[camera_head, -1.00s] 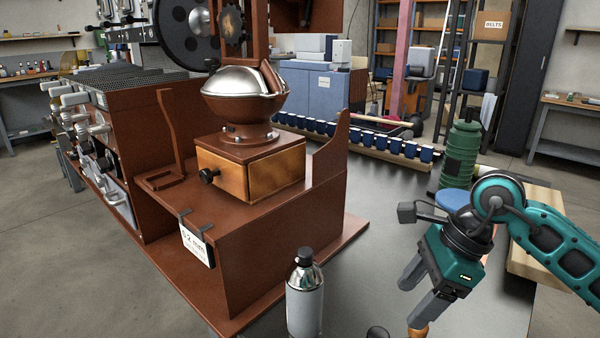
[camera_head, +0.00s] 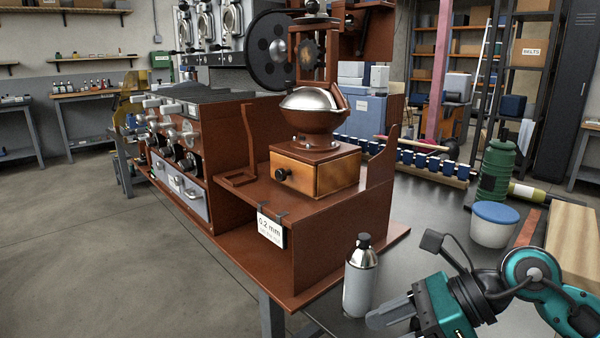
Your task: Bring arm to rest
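My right arm (camera_head: 560,300) comes in at the lower right corner, its teal links bent. My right gripper (camera_head: 375,320) points left, low over the dark table (camera_head: 440,225). One grey finger shows, its tip close to the lower right side of a grey bottle with a black cap (camera_head: 361,280); I cannot tell whether they touch. The other finger is cut off or hidden at the bottom edge, so the opening between them does not show. Nothing held is visible. My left arm and gripper are not in view.
A brown roaster stand with a wooden drawer box (camera_head: 315,172) and a "0.2 mm" card (camera_head: 271,229) stands left of the bottle. A blue-lidded white tub (camera_head: 493,225), a green bottle (camera_head: 496,172) and a wooden block (camera_head: 575,240) are at the right. Blue cups line the back.

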